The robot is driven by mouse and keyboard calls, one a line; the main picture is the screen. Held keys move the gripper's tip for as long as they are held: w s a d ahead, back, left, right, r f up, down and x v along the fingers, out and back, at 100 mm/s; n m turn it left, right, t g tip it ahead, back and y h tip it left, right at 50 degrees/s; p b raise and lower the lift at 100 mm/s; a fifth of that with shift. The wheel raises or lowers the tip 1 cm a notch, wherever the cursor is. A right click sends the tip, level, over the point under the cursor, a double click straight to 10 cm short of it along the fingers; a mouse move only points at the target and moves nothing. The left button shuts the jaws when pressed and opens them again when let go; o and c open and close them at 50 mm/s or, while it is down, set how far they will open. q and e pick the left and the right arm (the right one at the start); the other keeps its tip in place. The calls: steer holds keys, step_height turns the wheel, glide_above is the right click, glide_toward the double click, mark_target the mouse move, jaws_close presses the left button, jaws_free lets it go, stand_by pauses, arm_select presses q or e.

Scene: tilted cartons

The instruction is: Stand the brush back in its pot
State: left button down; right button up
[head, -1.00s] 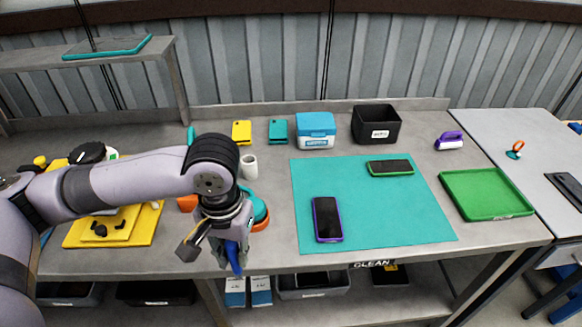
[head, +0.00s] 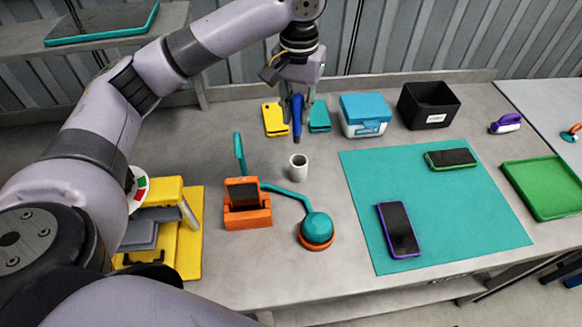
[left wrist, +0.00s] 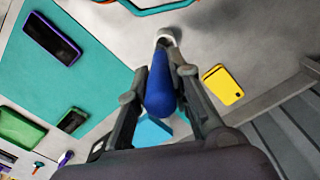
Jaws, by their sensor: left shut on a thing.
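The brush, with its blue handle (head: 298,118), is held upright in my left gripper (head: 297,102), which is shut on it. In the head view it hangs above and behind the white pot (head: 299,167), clear of it. In the left wrist view the blue handle (left wrist: 161,88) sits between the two fingers, and the white pot (left wrist: 168,35) shows just past its far end. The pot stands upright on the bench; its inside looks empty. The brush's bristles cannot be made out. My right gripper is in neither view.
An orange stand (head: 247,212) and a teal lamp (head: 316,228) stand in front of the pot. Yellow (head: 275,119) and teal (head: 319,116) phone cases lie behind it. A blue-lidded box (head: 364,115) and a black bin (head: 429,105) stand right; a teal mat (head: 450,215) holds two phones.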

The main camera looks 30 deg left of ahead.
mark_target(297, 140)
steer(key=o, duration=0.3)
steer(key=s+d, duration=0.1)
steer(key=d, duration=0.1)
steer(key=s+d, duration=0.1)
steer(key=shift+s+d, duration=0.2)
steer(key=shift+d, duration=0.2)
arm_select(q)
steer(key=f, duration=0.2)
steer(key=w+a+f+p, duration=0.1)
steer(key=f, duration=0.2)
steer(key=w+f, duration=0.1)
steer(key=f, duration=0.1)
steer(key=shift+w+a+f, duration=0.15)
steer(key=shift+w+a, duration=0.05)
steer(key=shift+a, duration=0.05)
step_height(297, 140, down, 4)
steer(key=shift+d+f+p, duration=0.1)
steer(key=shift+d+p, duration=0.05)
steer(key=shift+p, duration=0.3)
steer(key=shift+f, duration=0.3)
steer(key=shift+f+p, duration=0.4)
steer(key=shift+f, duration=1.65)
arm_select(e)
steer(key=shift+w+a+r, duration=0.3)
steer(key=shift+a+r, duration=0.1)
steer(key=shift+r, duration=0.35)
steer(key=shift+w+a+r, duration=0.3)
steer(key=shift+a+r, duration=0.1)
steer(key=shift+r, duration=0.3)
